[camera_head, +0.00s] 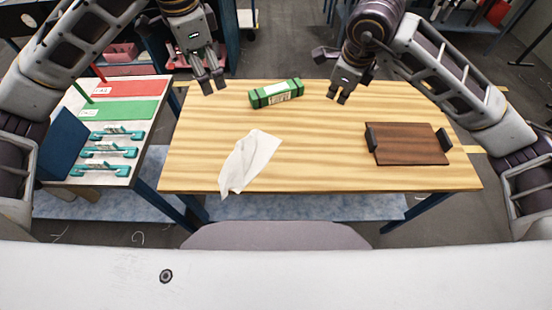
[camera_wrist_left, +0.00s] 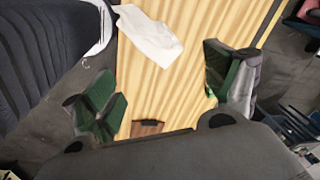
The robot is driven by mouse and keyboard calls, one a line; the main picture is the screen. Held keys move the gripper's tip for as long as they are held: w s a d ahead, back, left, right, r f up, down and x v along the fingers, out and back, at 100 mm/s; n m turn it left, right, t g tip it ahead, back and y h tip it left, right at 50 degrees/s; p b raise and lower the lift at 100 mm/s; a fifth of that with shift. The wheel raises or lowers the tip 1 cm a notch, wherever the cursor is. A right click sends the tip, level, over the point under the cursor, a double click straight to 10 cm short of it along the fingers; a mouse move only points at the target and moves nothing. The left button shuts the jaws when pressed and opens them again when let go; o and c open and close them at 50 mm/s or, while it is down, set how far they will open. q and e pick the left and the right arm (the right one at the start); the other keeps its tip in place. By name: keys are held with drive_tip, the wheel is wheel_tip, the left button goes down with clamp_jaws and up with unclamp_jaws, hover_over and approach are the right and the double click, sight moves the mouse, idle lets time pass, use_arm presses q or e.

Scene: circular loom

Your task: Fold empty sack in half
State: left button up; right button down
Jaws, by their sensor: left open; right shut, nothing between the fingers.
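The empty sack (camera_head: 249,161) is a crumpled white sheet lying near the front left of the wooden table (camera_head: 320,150). One corner hangs a little over the front edge. It also shows at the top of the left wrist view (camera_wrist_left: 149,35). My left gripper (camera_head: 214,88) is open and empty, above the table's back left, behind the sack and apart from it. Its two fingers stand wide apart in the left wrist view (camera_wrist_left: 165,95). My right gripper (camera_head: 338,97) is shut and empty above the back middle of the table, to the right of the sack.
A green box with a label (camera_head: 276,93) lies at the back of the table between my grippers. A dark brown board with black handles (camera_head: 407,144) lies on the right. A side table (camera_head: 118,137) on the left holds teal-handled tools (camera_head: 109,151). The table's front middle is clear.

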use_arm(q)
wheel_tip(320, 180, up, 9)
drive_tip(key=s, duration=0.1)
drive_tip(key=shift+s, duration=0.2)
idle(0.8)
use_arm(e)
drive_tip(key=shift+c, duration=1.6)
unclamp_jaws()
drive_tip(key=shift+r, duration=0.1)
use_arm(q)
drive_tip(key=shift+f, duration=0.1)
use_arm(e)
drive_tip(key=shift+g, duration=0.8)
drive_tip(key=shift+s+r, duration=0.15)
drive_tip(key=shift+r, duration=0.8)
drive_tip(key=shift+s+r, duration=0.2)
drive_tip(key=shift+r, duration=0.75)
drive_tip(key=shift+s+r, duration=0.15)
drive_tip(key=shift+r, duration=0.8)
